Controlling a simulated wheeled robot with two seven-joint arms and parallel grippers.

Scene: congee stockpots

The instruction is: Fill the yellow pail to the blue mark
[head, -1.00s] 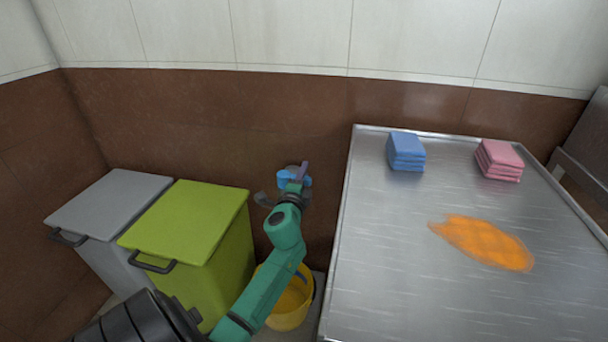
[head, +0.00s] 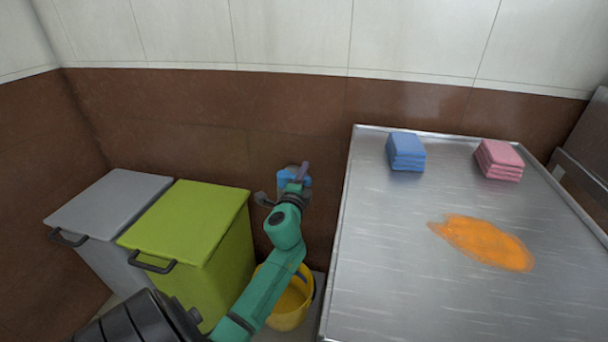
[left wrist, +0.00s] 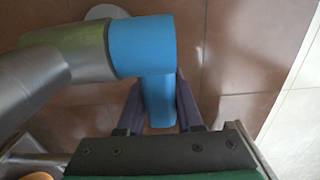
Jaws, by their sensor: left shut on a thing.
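The yellow pail (head: 289,314) stands on the floor between the green bin and the steel table, partly hidden by my left arm. I cannot make out its water level, and a dark blue patch shows near its inner rim. Above it, at the wall, is a grey tap (left wrist: 45,70) with a blue handle (left wrist: 142,45). In the head view the handle (head: 284,174) is largely covered by my gripper. My left gripper (left wrist: 159,105) has its two purple fingers on either side of the handle's lever and is shut on it. My right gripper is out of view.
A lime green bin (head: 190,222) and a grey bin (head: 108,203), both lidded, stand left of the pail. The steel table (head: 400,270) at right bears blue cloths (head: 406,152), pink cloths (head: 499,160) and an orange spill (head: 484,243).

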